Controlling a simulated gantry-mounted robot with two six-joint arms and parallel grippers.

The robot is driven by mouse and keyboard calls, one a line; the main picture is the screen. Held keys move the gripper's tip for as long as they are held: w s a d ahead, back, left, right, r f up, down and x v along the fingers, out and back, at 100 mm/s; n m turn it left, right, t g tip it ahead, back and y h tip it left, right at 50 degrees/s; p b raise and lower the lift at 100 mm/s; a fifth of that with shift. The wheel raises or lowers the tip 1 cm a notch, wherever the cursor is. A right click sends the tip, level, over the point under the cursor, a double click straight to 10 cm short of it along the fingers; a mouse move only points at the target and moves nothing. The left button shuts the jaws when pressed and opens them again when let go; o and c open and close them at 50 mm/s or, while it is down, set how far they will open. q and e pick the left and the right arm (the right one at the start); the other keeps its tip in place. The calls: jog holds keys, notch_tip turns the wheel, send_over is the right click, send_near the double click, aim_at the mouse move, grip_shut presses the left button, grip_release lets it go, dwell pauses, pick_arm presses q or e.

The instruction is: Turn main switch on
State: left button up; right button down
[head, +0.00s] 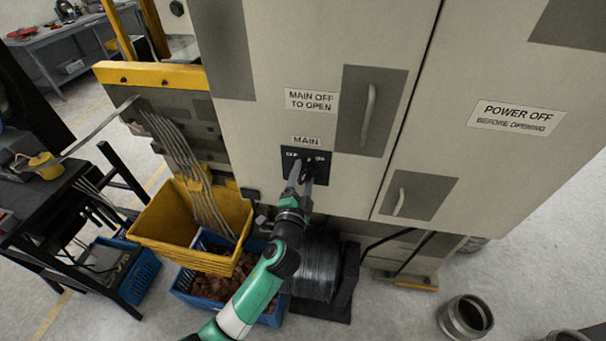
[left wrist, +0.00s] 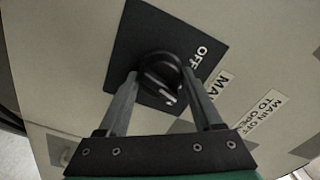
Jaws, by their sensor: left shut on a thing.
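The main switch is a round black knob (left wrist: 158,70) on a black plate (left wrist: 138,32) on the grey cabinet door. In the head view the plate (head: 287,153) sits under a "MAIN" label (head: 306,141) and carries small OFF and ON marks. My left gripper (head: 304,172) reaches up to the plate from below. In the left wrist view its fingers (left wrist: 160,73) are on either side of the knob and shut on it. A white mark shows on the knob, and "OFF" is readable beside it; the ON mark is hidden there. My right gripper is not in view.
Door handles (head: 369,115) and (head: 401,202) stick out to the right of the switch. A yellow bin (head: 178,216) and a blue crate (head: 182,283) stand at lower left. A dark wire coil (head: 316,262) is below the switch. A metal ring (head: 466,318) lies on the floor.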

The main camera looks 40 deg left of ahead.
pick_arm(q)
jog(key=m+p, duration=0.1)
jog(key=m, duration=0.4)
jog(key=shift+m+p, duration=0.4)
dwell(0.3)
jog(key=o, duration=1.4)
jog(key=v, duration=1.1)
jog(key=shift+s+d+p, duration=0.15)
jog(key=shift+s+p, duration=0.15)
jog(key=shift+p, duration=0.05)
